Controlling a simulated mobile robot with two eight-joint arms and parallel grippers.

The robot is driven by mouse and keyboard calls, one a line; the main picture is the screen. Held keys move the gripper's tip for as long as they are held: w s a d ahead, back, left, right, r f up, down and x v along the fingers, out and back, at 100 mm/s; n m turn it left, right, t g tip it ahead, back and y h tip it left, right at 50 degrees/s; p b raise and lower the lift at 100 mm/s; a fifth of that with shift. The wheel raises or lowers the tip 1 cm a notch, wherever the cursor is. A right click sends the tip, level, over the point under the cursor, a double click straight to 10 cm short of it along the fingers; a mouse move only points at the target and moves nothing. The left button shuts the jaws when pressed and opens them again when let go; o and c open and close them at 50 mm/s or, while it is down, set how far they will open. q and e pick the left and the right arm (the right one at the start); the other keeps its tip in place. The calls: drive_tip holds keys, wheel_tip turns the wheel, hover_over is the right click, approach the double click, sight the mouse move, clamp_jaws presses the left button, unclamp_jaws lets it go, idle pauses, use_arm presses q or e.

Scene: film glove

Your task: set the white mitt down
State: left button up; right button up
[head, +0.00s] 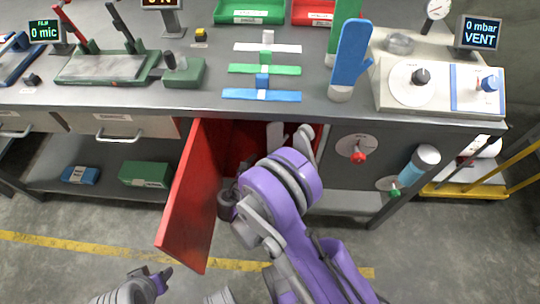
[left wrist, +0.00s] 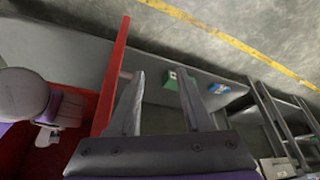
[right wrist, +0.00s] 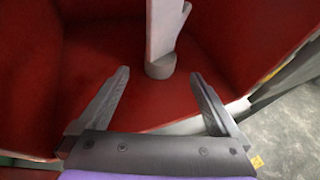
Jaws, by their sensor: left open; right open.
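The white mitt (right wrist: 163,28) stands on a round grey base (right wrist: 160,68) inside the red-lined compartment in the right wrist view. My right gripper (right wrist: 160,76) is open, its fingers apart on either side of the picture with the mitt beyond them; no finger is seen closed on it. In the head view my purple right arm reaches into the red compartment (head: 240,135) and hides much of it. My left gripper (left wrist: 161,73) is open and empty, outside the compartment near its open red door (left wrist: 116,75); it also shows low in the head view (head: 163,278).
A blue mitt (head: 350,55) stands on the bench in front of a green one (head: 344,22). White (head: 285,48), green (head: 245,69) and blue (head: 240,94) strips lie on the bench. The compartment's red door (head: 188,200) swings out over the floor. Boxes sit on the lower left shelf (head: 60,178).

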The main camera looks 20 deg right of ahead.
drive_tip(key=shift+v, duration=0.95)
drive_tip(key=shift+s+r, duration=0.15)
drive_tip(key=shift+r, duration=0.15)
drive_tip(key=s+d+r+m+g+y, duration=0.45)
drive_tip(key=s+r+m, duration=0.4)
drive_tip(key=m, duration=0.35)
drive_tip(key=s+a+r+m+y, duration=0.1)
drive_tip(key=s+a+m+y, duration=0.1)
drive_tip(key=s+m, duration=0.5)
drive_tip(key=s+a+r+m+y, duration=0.2)
drive_tip(key=s+a+m+y, duration=0.1)
drive_tip(key=s+m, duration=0.3)
drive_tip(key=shift+s+a+m+y, duration=0.15)
drive_tip(key=shift+s+m+y, duration=0.35)
drive_tip(key=shift+s, duration=0.3)
